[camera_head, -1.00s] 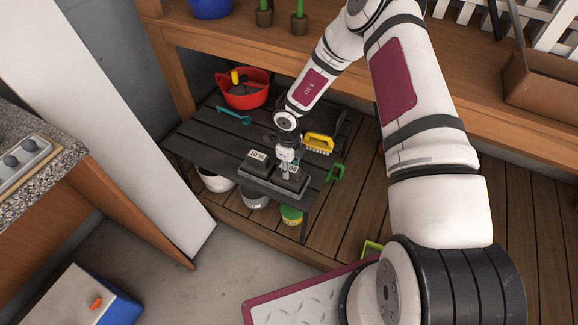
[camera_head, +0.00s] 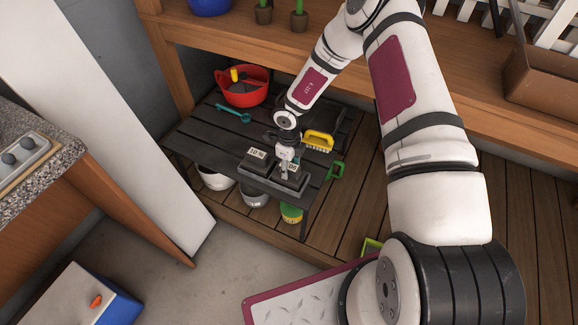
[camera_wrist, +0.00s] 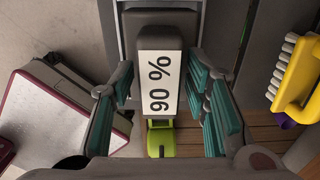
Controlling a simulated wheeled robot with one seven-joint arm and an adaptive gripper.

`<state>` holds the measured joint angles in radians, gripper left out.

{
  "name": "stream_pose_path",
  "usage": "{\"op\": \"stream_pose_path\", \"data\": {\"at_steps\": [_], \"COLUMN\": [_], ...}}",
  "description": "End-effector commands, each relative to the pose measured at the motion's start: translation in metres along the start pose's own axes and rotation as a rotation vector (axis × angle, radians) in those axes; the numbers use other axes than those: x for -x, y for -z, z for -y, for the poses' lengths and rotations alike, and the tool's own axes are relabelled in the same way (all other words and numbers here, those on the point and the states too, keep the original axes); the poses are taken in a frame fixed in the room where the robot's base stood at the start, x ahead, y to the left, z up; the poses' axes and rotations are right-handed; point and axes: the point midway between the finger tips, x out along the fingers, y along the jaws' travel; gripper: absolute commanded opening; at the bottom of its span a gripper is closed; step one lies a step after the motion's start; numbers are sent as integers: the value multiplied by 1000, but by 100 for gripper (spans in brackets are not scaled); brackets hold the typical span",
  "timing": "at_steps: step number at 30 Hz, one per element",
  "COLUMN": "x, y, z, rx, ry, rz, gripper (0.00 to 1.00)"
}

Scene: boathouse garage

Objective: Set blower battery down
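The blower battery, a dark block with a white "90 %" label (camera_wrist: 160,82), lies between my fingers in the wrist view. In the head view this battery (camera_head: 290,185) sits at the front edge of a black slatted table (camera_head: 210,150), partly hidden by my gripper (camera_head: 286,168). My gripper is just above it, pointing down. In the wrist view its teal-padded fingers (camera_wrist: 160,90) stand apart, with gaps on both sides of the labelled block. A second dark battery labelled "10 %" (camera_head: 257,163) stands just left of it.
A red basket (camera_head: 243,86) and teal trowel (camera_head: 234,114) are further back. A wooden bench (camera_head: 400,60) overhangs behind.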

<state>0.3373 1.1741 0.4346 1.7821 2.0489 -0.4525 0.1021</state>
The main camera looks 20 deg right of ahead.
Motion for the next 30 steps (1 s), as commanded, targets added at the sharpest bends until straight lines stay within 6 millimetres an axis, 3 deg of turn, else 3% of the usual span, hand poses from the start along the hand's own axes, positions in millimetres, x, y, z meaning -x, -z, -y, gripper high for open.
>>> {"op": "stream_pose_path", "data": {"at_steps": [9, 14, 24, 30], "x": [0, 11, 78, 108], "y": [1, 0, 0, 0], "z": [0, 1, 1, 1], "rx": [0, -3, -1, -1], "ry": [-1, 0, 2, 1], "rz": [-1, 0, 2, 2], "gripper": [53, 53, 53, 53]}}
